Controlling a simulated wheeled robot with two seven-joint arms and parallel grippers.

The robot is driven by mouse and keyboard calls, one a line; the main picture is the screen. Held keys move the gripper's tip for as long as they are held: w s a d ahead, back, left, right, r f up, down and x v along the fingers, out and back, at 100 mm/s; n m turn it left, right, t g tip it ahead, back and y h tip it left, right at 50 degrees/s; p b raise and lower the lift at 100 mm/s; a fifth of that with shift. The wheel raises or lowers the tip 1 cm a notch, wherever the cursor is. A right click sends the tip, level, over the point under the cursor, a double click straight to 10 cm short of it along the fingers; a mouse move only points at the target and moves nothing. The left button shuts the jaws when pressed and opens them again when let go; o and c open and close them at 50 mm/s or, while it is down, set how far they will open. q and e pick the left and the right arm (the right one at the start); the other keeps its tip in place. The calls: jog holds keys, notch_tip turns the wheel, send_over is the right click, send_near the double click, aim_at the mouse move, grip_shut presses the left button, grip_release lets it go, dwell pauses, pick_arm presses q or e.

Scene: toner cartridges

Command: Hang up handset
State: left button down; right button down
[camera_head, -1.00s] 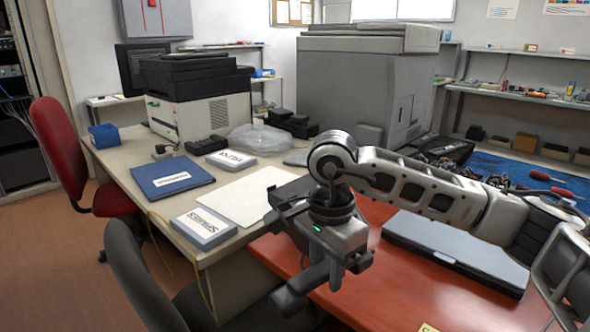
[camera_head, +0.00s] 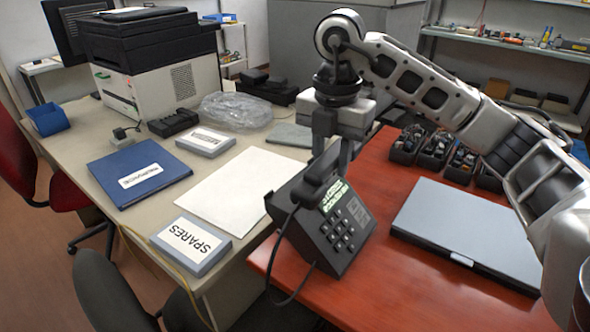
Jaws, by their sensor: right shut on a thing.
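A black desk phone (camera_head: 338,228) with a keypad and a lit green display stands at the left edge of the red desk. My right gripper (camera_head: 334,158) is over the top of the phone, pointing down and shut on the dark handset (camera_head: 312,190). The handset is at the upper left part of the phone, beside the display. I cannot tell whether it rests fully in the cradle, as the gripper hides part of it. A black cord (camera_head: 284,262) loops down from the handset over the desk edge. My left gripper is not in view.
A closed grey laptop (camera_head: 465,232) lies right of the phone on the red desk (camera_head: 395,285). Black bins of parts (camera_head: 435,148) stand behind it. The beige desk on the left holds a SPARES box (camera_head: 190,245), a white sheet (camera_head: 238,187) and a blue folder (camera_head: 138,172).

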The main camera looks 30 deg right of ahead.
jog(key=shift+w+d+r+m, duration=0.1)
jog(key=shift+w+m, duration=0.2)
jog(key=shift+m, duration=0.1)
jog(key=w+d+f, duration=0.1)
jog(key=w+f, duration=0.2)
jog(key=w, duration=0.1)
jog(key=w+d+f, duration=0.1)
jog(key=w+f, duration=0.2)
jog(key=w, duration=0.1)
jog(key=w+d+f, duration=0.1)
jog(key=w+f, duration=0.2)
jog(key=w, duration=0.1)
jog(key=shift+w+d+f, duration=0.15)
jog(key=shift+w+d, duration=0.15)
jog(key=shift+w, duration=0.1)
jog(key=shift+w+f, duration=0.1)
jog(key=shift+f, duration=0.05)
jog(key=shift+d+f, duration=0.1)
jog(key=shift+f, duration=1.5)
jog(key=shift+f, duration=0.15)
jog(key=c, duration=1.1)
grip_release()
jog(key=shift+o, duration=0.2)
